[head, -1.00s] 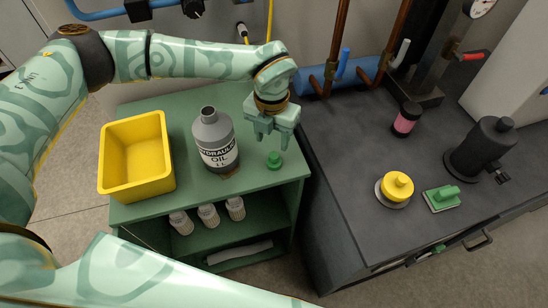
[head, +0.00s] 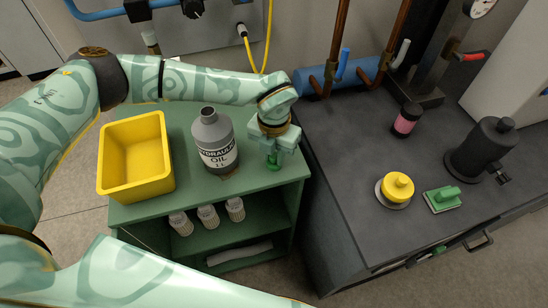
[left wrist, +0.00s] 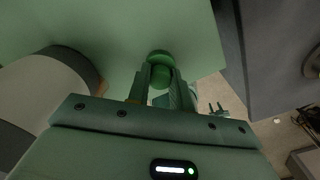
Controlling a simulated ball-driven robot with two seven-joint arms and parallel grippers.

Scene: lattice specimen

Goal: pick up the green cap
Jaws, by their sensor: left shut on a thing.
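The green cap (head: 273,166) is at the front right of the green cart's top (head: 240,183), partly hidden by my left gripper (head: 273,157). In the left wrist view the cap (left wrist: 159,72) sits between the two fingers of my left gripper (left wrist: 160,82). The fingers are shut on it from both sides. I cannot tell whether the cap still touches the cart top. A grey hydraulic oil bottle (head: 214,145) with an open neck stands upright to the left of the gripper. My right gripper is not in view.
A yellow bin (head: 137,187) stands on the cart's left side. White containers (head: 208,216) sit on the lower shelf. To the right, a dark bench (head: 340,190) carries a yellow knob-like part (head: 397,187), a green block (head: 442,198) and a pink jar (head: 406,119).

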